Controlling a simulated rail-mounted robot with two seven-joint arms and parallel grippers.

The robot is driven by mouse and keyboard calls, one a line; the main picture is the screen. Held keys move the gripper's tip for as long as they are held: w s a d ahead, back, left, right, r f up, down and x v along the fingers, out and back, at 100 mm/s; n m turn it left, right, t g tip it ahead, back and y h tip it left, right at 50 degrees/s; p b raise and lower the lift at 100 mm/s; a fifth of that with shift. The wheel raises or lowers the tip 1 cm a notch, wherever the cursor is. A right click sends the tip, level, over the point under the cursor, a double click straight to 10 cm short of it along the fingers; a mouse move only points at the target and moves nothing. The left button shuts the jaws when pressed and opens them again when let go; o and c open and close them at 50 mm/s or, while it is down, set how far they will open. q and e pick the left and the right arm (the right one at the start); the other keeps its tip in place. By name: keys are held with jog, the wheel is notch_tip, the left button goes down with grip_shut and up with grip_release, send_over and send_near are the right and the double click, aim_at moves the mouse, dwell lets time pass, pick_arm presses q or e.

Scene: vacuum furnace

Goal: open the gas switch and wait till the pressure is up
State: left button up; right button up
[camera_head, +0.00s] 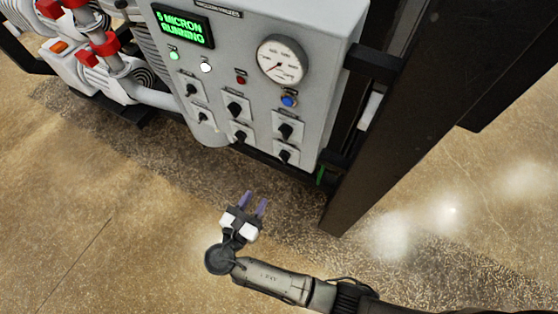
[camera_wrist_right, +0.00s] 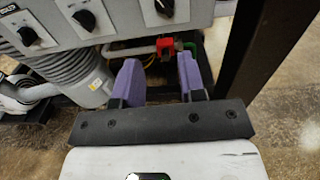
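The grey control panel (camera_head: 225,60) carries several black rotary switches on white plates, among them an upper right one (camera_head: 286,131) and a lower right one (camera_head: 284,155). Their labels are too small to read, so I cannot tell which is the gas switch. The green display (camera_head: 183,26) reads "5 MICRON RUNNING". The round pressure gauge (camera_head: 282,60) has its red needle pointing to the lower left. My right gripper (camera_head: 254,202) is open and empty, below the panel and apart from it. Its purple fingers also show in the right wrist view (camera_wrist_right: 161,72). My left gripper is out of view.
A dark upright post (camera_head: 400,110) stands right of the panel. A red valve (camera_wrist_right: 165,46) and pipes sit under the panel. Red-handled pump parts (camera_head: 104,44) stand at the left. The floor around my right gripper is clear.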

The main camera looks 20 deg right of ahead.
aim_at(281, 159)
jog(key=w+d+n, duration=0.2)
jog(key=w+d, duration=0.1)
jog(key=w+d+n, duration=0.1)
jog(key=w+d, duration=0.1)
jog(key=d, duration=0.2)
jog(key=w+d+n, duration=0.2)
jog(key=w+d, duration=0.1)
jog(key=shift+w+d+r+n, duration=0.2)
jog(key=shift+w+d+n, duration=0.1)
jog(key=shift+w+d, duration=0.1)
dwell(0.4)
grip_shut()
